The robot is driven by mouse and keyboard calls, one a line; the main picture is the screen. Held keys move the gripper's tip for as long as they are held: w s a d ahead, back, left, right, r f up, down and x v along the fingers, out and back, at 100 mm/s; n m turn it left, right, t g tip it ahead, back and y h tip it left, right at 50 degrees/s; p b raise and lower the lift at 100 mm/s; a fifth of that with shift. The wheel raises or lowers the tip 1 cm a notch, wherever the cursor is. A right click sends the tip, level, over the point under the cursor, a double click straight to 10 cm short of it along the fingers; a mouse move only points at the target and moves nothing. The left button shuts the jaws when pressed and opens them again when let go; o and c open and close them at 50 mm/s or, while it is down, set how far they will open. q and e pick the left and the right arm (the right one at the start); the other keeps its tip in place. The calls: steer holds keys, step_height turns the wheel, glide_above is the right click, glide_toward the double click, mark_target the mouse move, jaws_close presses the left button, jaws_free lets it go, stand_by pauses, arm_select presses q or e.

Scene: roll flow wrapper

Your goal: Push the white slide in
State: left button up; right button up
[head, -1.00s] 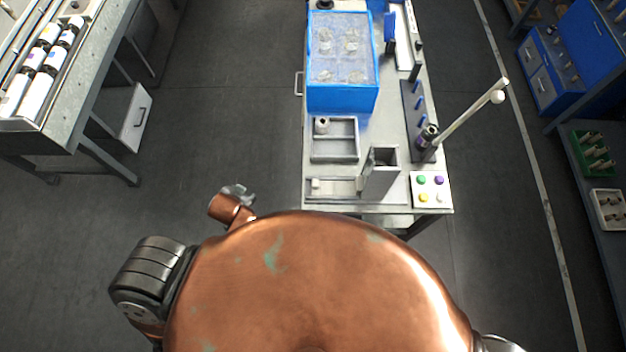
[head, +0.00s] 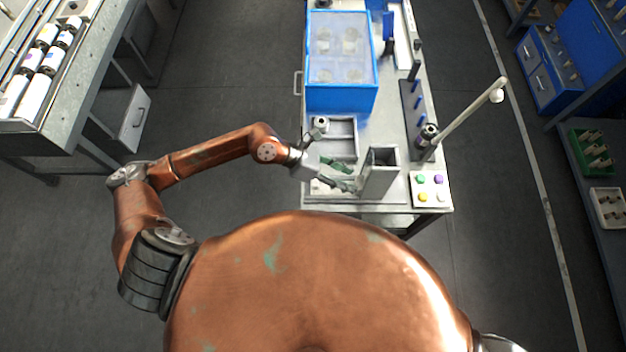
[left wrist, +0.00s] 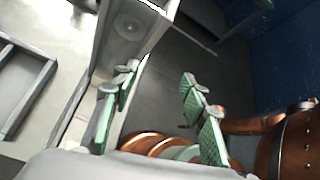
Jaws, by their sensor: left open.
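My left gripper (head: 345,175) is over the front left of the metal table, beside the upright grey metal box (head: 379,178). It is open, with its fingers pointing right towards that box. In the left wrist view its two green-padded fingers (left wrist: 160,78) stand apart with nothing held between them. What looks like the small white slide (head: 318,187) is in the shallow channel at the table's front left, partly hidden under the gripper. I cannot tell whether a finger touches it. My right gripper is out of view.
A grey tray (head: 345,126) with a small round part lies behind the gripper. A blue bin with a clear top (head: 341,98) stands further back. A button panel (head: 430,188) and a slanted pole (head: 470,115) are at the right. The floor left of the table is clear.

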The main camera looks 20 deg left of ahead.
mark_target(315, 183)
arm_select(q)
steer(key=w+a+f+m+y, duration=0.25)
steer(key=a+f+y, duration=0.55)
steer(key=a, duration=0.5)
steer(key=shift+g+h, duration=0.4)
steer(key=shift+h, duration=0.2)
steer(key=x, duration=0.8)
steer(key=shift+s+a+f, duration=0.15)
steer(key=shift+a+f, duration=0.1)
steer(key=shift+f, duration=0.2)
steer(key=shift+c, duration=0.7)
jaws_close()
steer(key=shift+d, duration=0.1)
